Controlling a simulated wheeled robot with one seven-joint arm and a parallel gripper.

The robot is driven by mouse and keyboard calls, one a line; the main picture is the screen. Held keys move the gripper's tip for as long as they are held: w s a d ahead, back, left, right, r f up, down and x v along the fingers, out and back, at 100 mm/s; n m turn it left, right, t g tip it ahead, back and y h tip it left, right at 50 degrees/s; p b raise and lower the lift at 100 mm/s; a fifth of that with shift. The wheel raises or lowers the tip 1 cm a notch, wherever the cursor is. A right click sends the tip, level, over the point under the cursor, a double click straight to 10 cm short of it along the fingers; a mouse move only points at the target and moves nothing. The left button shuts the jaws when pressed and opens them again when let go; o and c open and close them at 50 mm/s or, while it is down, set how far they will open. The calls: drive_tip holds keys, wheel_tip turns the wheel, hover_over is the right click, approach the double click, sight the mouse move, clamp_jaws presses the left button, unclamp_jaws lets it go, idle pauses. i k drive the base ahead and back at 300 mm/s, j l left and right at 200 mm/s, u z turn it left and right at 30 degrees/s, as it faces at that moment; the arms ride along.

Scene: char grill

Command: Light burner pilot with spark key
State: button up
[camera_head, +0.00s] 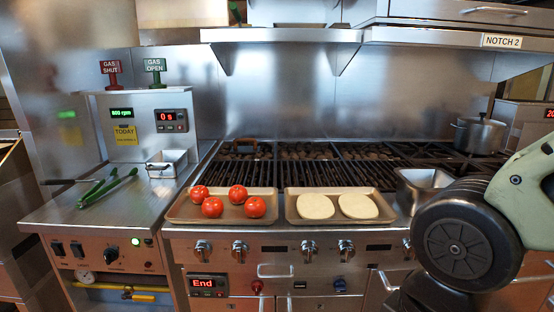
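The char grill (320,172) has dark grates across the middle of the view. Several burner knobs run along its front panel, among them one at the left (203,248) and one near the middle (307,248). A red knob (257,286) and a blue knob (340,284) sit lower on the front. I cannot make out a spark key or a pilot flame. My arm (480,235) fills the right side and hides part of the grill front and range. My gripper is out of view.
A tray of tomatoes (183,221) and a tray of two pale rounds (291,215) stand along the grill's front ledge. Green tongs (108,187) lie on the left counter beside a small metal pan (167,163). A pot (478,135) stands at the back right.

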sight(297, 285)
drive_tip(key=i+l+z, duration=0.2)
drive_tip(key=z, duration=0.15)
drive_tip(key=i+l+z, duration=0.45)
drive_tip(key=l+z, duration=0.2)
drive_tip(key=l+u, duration=0.15)
drive_tip(key=u, duration=0.35)
drive_tip(key=k+l+u, duration=0.1)
drive_tip(key=u, duration=0.4)
drive_tip(key=k+u, duration=0.1)
drive_tip(key=u, duration=0.35)
drive_tip(key=k+l+u, duration=0.1)
drive_tip(key=u, duration=0.4)
drive_tip(key=k+j, duration=0.1)
drive_tip(key=j+u, duration=0.05)
drive_tip(key=j, duration=0.05)
